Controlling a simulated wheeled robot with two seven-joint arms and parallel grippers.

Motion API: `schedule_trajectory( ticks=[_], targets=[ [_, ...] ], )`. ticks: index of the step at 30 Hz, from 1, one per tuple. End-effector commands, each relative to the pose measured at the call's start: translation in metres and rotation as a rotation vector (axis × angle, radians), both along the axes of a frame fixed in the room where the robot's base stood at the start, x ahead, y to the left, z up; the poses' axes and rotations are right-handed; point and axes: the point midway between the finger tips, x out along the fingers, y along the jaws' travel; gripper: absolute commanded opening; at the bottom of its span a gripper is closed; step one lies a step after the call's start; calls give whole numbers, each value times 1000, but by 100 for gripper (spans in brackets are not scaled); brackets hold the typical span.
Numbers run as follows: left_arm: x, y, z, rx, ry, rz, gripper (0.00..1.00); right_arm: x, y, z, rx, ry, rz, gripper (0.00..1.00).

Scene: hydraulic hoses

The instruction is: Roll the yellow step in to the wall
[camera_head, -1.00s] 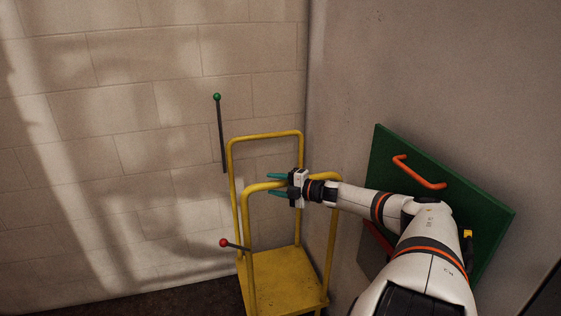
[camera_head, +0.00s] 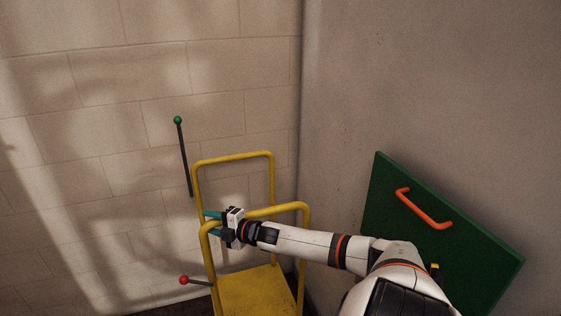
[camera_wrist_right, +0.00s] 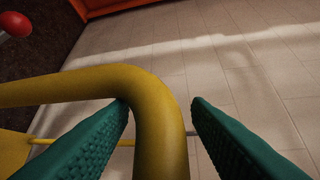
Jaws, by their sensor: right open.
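The yellow step (camera_head: 258,290) stands on its platform near the corner, with one tall yellow hoop at the front and another behind it near the block wall (camera_head: 90,130). My right gripper (camera_head: 207,222) is at the top left bend of the front hoop. In the right wrist view, the yellow tube (camera_wrist_right: 160,125) passes between its two open green fingers (camera_wrist_right: 160,103), with a gap showing at the right finger; contact at the left one is unclear. The step's lower part is out of the picture. My left gripper is not in view.
A lever with a green knob (camera_head: 178,120) and one with a red knob (camera_head: 184,280) are left of the step; the red one also shows in the right wrist view (camera_wrist_right: 15,22). A green panel (camera_head: 400,240) with an orange handle (camera_head: 425,210) is at the right wall.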

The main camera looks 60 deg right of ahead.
Motion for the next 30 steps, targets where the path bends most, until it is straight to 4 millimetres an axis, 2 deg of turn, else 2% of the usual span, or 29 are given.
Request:
schedule_trajectory(
  ticks=[1, 4, 14, 25, 27, 30],
  targets=[
    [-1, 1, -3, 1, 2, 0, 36, 5, 10, -2, 6, -3, 8, 45],
    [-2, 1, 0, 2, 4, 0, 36, 9, 18, 0, 7, 0, 8, 45],
    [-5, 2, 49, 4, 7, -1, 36, -41, 10, 12, 7, 6, 3, 45],
    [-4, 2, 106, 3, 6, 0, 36, -113, 2, 23, 5, 5, 0, 45],
    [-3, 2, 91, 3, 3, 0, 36, -114, 1, -3, 26, 26, -20, 45],
    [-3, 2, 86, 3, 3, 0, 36, -118, -2, -22, 55, 58, -48, 45]
  ],
)
